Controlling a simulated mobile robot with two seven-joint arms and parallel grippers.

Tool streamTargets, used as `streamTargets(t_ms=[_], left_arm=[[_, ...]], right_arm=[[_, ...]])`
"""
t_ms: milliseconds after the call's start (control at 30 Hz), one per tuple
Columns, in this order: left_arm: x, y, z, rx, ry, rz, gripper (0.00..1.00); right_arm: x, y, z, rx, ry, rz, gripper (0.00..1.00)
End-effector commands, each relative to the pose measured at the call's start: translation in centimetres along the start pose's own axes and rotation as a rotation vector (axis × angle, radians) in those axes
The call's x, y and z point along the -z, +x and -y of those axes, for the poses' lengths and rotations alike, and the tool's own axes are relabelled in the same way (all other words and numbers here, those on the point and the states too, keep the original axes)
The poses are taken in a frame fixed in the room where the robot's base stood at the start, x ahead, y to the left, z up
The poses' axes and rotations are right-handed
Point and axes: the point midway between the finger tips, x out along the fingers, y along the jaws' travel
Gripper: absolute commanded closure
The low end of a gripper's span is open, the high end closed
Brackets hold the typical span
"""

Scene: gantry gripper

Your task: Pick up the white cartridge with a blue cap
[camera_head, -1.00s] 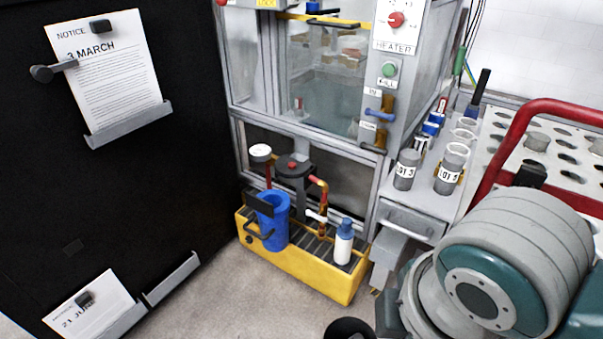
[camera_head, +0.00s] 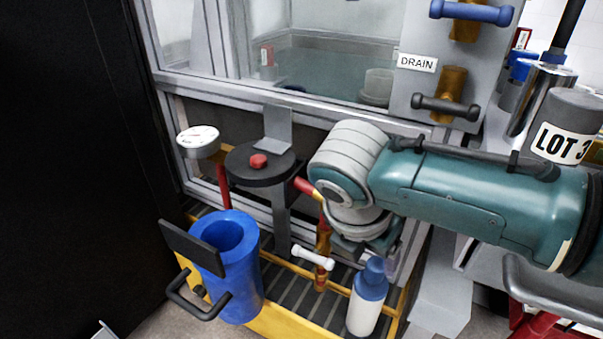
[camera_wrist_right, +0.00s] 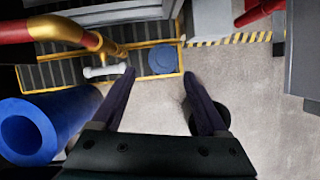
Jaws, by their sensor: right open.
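The white cartridge with a blue cap (camera_head: 364,312) stands upright at the right end of the yellow tray. In the right wrist view its round blue cap (camera_wrist_right: 163,59) shows from above, with the white body hidden beneath. My right gripper (camera_head: 382,250) is above the cartridge in the head view, mostly hidden by its own wrist. In the right wrist view my right gripper (camera_wrist_right: 158,76) is open and empty, its two dark fingers pointing toward the cap. My left gripper is not in view.
A black-topped pump with a red knob (camera_head: 258,161), a gauge (camera_head: 198,141) and a red-and-brass pipe (camera_wrist_right: 50,29) stand close by. Floor (camera_wrist_right: 260,100) is clear at right.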

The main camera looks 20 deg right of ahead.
Motion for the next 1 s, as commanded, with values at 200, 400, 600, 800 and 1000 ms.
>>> streamTargets(t_ms=[200,400,600,800,1000], left_arm=[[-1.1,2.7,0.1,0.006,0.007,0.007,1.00],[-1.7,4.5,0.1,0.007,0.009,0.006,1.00],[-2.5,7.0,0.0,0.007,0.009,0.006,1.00],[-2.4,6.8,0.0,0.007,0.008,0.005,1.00],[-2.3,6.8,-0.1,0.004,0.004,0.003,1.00]], right_arm=[[0.0,3.4,0.1,0.001,0.003,0.001,0.23],[-0.2,5.4,0.4,0.001,0.004,0.001,0.23],[-0.4,8.2,0.6,0.001,0.004,-0.001,0.23],[-0.6,8.2,0.6,-0.001,0.002,-0.001,0.23],[-0.6,8.2,0.6,0.000,0.003,-0.001,0.38]])
